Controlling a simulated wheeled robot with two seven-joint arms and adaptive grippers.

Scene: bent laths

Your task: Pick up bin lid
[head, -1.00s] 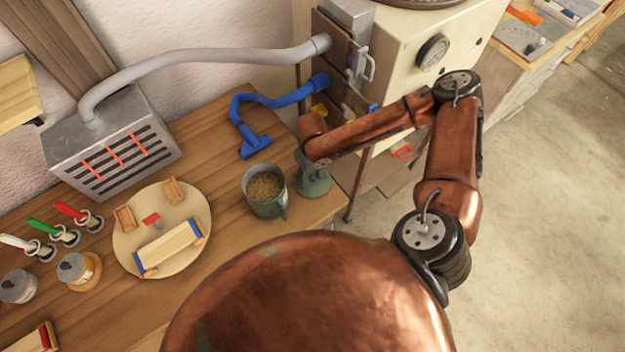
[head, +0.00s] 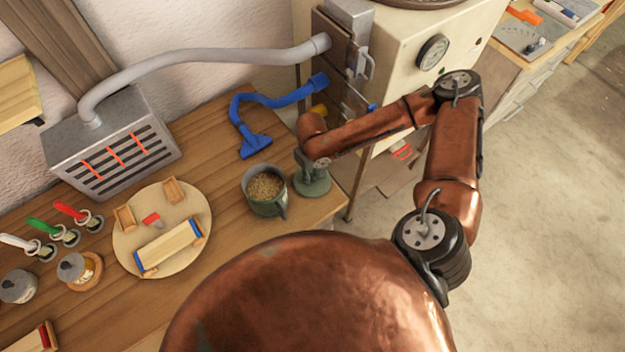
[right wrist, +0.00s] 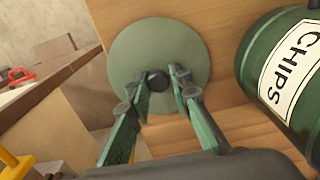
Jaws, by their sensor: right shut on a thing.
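The bin lid (head: 312,184) is a round green disc beside the bin on the wooden bench. In the right wrist view the lid (right wrist: 185,48) shows its flat face with a dark knob (right wrist: 157,80) at its middle. My right gripper (head: 308,160) is over the lid; in the wrist view its green fingers (right wrist: 160,88) are closed on the knob. The green bin (head: 268,190) stands open just left of the lid, filled with chips; its "CHIPS" label (right wrist: 290,75) shows in the wrist view. Whether the lid touches the bench is unclear. My left gripper is not in view.
A blue hose with a nozzle (head: 255,144) lies behind the bin. A round board (head: 130,250) with wooden pieces lies to the left, near several glue pots and brushes. A cream machine (head: 400,40) stands behind my right arm. The bench's right edge is close to the lid.

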